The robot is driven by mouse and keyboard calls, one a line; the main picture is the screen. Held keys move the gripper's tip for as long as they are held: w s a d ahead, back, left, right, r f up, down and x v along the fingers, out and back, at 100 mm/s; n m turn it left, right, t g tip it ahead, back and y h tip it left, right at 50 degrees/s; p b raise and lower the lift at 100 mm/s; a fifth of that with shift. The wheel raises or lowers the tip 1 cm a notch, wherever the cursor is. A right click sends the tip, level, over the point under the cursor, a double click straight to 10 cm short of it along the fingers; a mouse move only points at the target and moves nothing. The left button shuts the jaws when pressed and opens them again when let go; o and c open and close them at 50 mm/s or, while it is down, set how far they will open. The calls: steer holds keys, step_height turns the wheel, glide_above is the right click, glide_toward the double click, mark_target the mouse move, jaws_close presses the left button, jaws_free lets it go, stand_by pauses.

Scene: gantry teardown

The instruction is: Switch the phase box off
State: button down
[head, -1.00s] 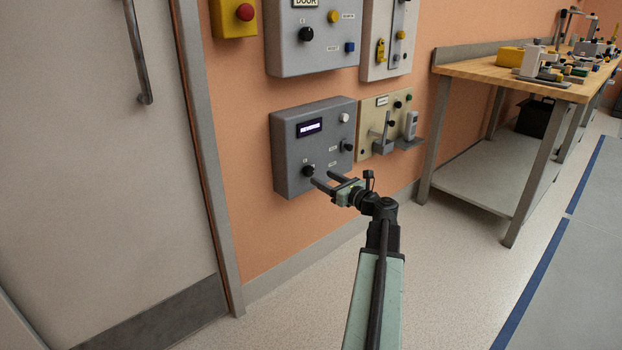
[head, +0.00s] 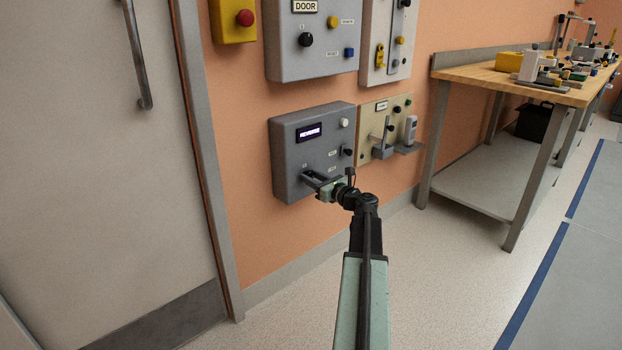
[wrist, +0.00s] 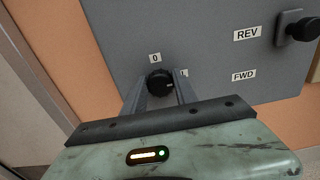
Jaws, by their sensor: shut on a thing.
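The phase box (head: 312,150) is a dark grey wall box with a lit display (head: 309,132) that seems to read "REVERSE". In the wrist view its grey face (wrist: 205,55) carries a black rotary knob (wrist: 160,82) with a "0" label above it and a partly hidden label to its right. My gripper (wrist: 162,88) is shut on this knob, one finger on each side. In the head view my gripper (head: 318,180) is at the box's lower left and hides the knob. A black lever (wrist: 300,28) sits beside "REV" and "FWD" labels.
A white button (head: 344,123) is at the box's upper right. A beige panel (head: 388,125) with a small shelf is to the right. A grey door box (head: 312,60) hangs above. A wooden bench (head: 520,82) stands at the right, a door (head: 90,150) at the left.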

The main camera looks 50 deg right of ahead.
steer(key=shift+n, duration=0.3)
steer(key=shift+a+f+n, duration=0.1)
steer(key=shift+n, duration=4.2)
steer(key=shift+a+f+n, duration=0.1)
steer(key=shift+n, duration=4.2)
steer(key=c, duration=1)
jaws_free()
steer(key=shift+o, duration=0.2)
steer(key=shift+s, duration=0.1)
